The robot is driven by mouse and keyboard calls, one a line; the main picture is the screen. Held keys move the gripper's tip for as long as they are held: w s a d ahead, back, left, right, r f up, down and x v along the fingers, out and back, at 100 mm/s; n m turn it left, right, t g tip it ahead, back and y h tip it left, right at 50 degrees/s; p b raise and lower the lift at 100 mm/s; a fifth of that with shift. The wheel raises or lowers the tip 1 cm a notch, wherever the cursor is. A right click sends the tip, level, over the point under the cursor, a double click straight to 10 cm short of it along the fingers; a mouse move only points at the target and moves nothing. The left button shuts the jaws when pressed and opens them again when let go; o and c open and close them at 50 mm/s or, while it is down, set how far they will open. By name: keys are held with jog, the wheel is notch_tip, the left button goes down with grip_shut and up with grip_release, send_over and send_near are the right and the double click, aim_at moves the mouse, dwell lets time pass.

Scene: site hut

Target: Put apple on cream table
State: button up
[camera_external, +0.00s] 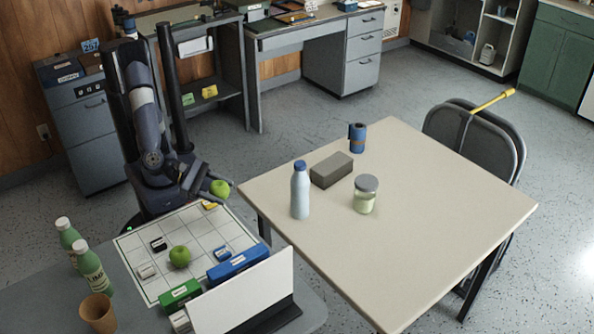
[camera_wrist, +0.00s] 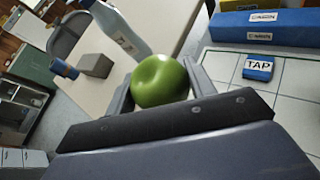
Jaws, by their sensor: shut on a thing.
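My gripper (camera_external: 205,187) is shut on a green apple (camera_external: 219,188) and holds it above the back edge of the gridded white board. The wrist view shows the apple (camera_wrist: 159,80) between the two fingers of my gripper (camera_wrist: 160,88). A second green apple (camera_external: 180,256) rests on the gridded board. The cream table (camera_external: 430,230) stands to the right of my gripper, apart from it. The cream table also shows in the wrist view (camera_wrist: 105,95), behind the held apple.
On the cream table stand a pale blue bottle (camera_external: 300,192), a grey block (camera_external: 331,170), a lidded jar (camera_external: 365,195) and a blue cup-like item (camera_external: 357,138). Its front and right parts are clear. A blue box (camera_external: 238,262) and a white panel (camera_external: 245,295) stand near the gridded board (camera_external: 150,288).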

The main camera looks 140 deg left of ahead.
jog(key=a+n+g+y, duration=0.1)
jog(key=a+n, duration=0.1)
jog(key=a, duration=0.8)
jog(key=n+g+y, duration=0.1)
jog(key=g+y, duration=0.1)
send_over(274, 191)
notch_tip(274, 191, down, 10)
jog(key=b, duration=0.4)
jog(key=shift+r, duration=0.1)
jog(key=o, duration=1)
